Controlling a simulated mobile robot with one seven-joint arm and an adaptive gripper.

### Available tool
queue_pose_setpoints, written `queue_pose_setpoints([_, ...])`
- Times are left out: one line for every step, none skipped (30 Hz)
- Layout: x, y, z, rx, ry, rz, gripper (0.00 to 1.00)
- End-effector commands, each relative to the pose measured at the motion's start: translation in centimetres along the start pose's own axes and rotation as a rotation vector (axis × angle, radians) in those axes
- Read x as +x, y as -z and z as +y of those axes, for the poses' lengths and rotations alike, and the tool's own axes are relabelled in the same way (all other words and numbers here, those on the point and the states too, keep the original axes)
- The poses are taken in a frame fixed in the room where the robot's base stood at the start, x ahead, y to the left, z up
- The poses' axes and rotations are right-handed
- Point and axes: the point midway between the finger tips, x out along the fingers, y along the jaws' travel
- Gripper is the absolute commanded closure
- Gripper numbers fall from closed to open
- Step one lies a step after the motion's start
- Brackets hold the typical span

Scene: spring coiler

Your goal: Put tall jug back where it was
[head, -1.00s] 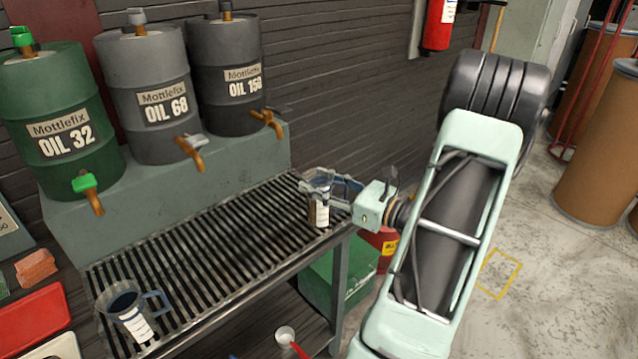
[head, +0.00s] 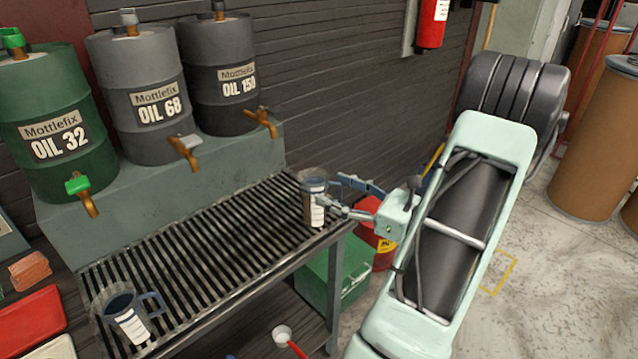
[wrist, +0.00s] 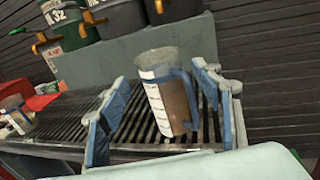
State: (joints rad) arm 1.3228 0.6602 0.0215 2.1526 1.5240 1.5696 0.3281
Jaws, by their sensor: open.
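A tall clear jug (head: 314,200) with a blue handle and a white graduated label stands upright on the right end of the slatted grate (head: 200,255). In the wrist view the jug (wrist: 168,90) shows between my spread fingers, with brownish contents or tint. My gripper (head: 352,198) is open just to the right of the jug; its blue-padded fingers also show in the wrist view (wrist: 163,112). The jug looks free of both pads. A second jug (head: 128,318) with a blue handle and white label stands at the near left of the grate.
Three oil drums, green (head: 52,125), grey (head: 140,95) and dark (head: 218,75), stand on a ledge behind the grate with taps over it. A green box (head: 335,268) and a red container (head: 375,240) sit below the right end. The grate's middle is clear.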

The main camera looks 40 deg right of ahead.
Motion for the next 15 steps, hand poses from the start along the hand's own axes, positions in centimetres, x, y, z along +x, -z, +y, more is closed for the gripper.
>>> queue_pose_setpoints([-1.2, 0.0, -0.1, 0.0, 0.004, 0.0, 0.4])
queue_pose_setpoints([-1.8, 0.0, -0.1, 0.0, 0.004, 0.001, 0.4])
queue_pose_setpoints([-2.5, 0.0, -0.1, -0.001, 0.004, 0.001, 0.4])
queue_pose_setpoints([-3.1, 0.0, -0.1, -0.001, 0.003, 0.0, 0.4])
queue_pose_setpoints([-3.5, 0.0, -0.1, 0.0, 0.003, 0.0, 0.4])
queue_pose_setpoints([-4.1, 0.0, -0.1, -0.001, 0.002, 0.001, 0.4])
queue_pose_setpoints([-4.4, 0.0, -0.1, -0.001, 0.002, 0.0, 0.4])
queue_pose_setpoints([-4.7, 0.0, -0.1, -0.001, 0.002, 0.0, 0.4])
queue_pose_setpoints([-5.0, 0.0, -0.1, -0.001, 0.002, -0.001, 0.4])
queue_pose_setpoints([-5.2, 0.0, 0.0, -0.001, 0.001, 0.0, 0.4])
queue_pose_setpoints([-5.4, 0.0, 0.0, 0.0, 0.0, 0.0, 0.4])
queue_pose_setpoints([-5.5, 0.0, 0.0, 0.0, 0.0, 0.0, 0.4])
queue_pose_setpoints([-5.6, 0.0, 0.0, 0.0, 0.0, 0.0, 0.4])
queue_pose_setpoints([-5.6, 0.0, 0.0, 0.0, 0.0, 0.0, 0.4])
queue_pose_setpoints([-5.7, 0.0, 0.0, 0.0, -0.001, 0.0, 0.4])
